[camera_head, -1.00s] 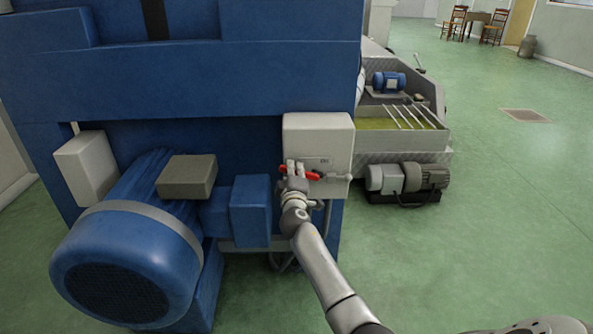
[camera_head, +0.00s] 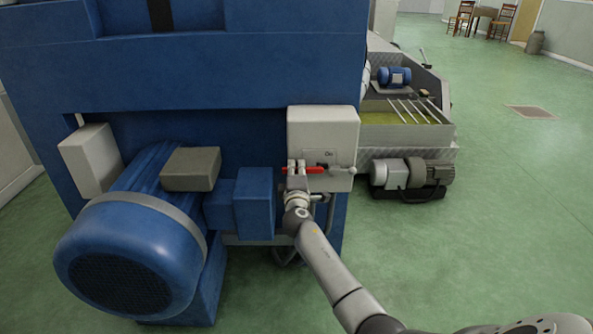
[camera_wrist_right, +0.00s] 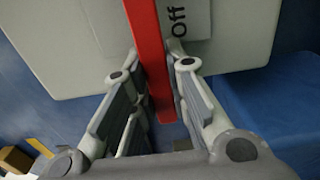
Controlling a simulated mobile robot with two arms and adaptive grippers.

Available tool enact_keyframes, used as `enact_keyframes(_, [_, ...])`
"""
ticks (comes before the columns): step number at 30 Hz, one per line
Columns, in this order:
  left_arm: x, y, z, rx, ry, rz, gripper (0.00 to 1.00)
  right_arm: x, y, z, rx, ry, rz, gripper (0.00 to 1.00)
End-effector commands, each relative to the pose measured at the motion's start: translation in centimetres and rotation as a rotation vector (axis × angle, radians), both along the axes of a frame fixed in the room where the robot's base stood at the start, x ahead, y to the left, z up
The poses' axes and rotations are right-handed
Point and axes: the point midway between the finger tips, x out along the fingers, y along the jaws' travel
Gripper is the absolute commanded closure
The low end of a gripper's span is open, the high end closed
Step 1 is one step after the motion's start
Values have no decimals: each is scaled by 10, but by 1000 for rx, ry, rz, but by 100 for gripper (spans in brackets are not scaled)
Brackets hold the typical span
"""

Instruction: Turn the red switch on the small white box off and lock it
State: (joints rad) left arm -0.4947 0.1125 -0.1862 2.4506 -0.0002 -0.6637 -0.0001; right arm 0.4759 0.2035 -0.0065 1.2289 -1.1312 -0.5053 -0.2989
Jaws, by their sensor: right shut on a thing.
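The small white box (camera_head: 322,128) is fixed to the blue machine, right of its motor. Its red switch handle (camera_head: 313,170) lies about level across the lower front of the box. An "On" label shows above the handle, and an "Off" label (camera_wrist_right: 183,22) shows beside it in the right wrist view. My right gripper (camera_head: 296,167) is shut on the left, free end of the handle. In the right wrist view the red bar (camera_wrist_right: 150,45) runs between the two fingers. A small grey rod with a round end (camera_head: 347,171) shows right of the handle. My left gripper is out of view.
A large blue motor (camera_head: 130,250) stands left of my right arm, with a second white box (camera_head: 91,160) behind it. A metal trough with olive-green contents (camera_head: 400,133) and a grey motor (camera_head: 412,174) stand at the right. The green floor is open farther right.

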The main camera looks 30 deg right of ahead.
Motion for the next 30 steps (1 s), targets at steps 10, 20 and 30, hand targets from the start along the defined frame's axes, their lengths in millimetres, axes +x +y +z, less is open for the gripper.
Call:
enact_keyframes(10, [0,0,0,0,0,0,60,-1,0,-3,-8,8,0,62])
enact_keyframes(20, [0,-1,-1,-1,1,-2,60,-2,1,-2,-5,4,0,62])
enact_keyframes(30, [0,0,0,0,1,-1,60,-34,21,-3,-4,5,2,62])
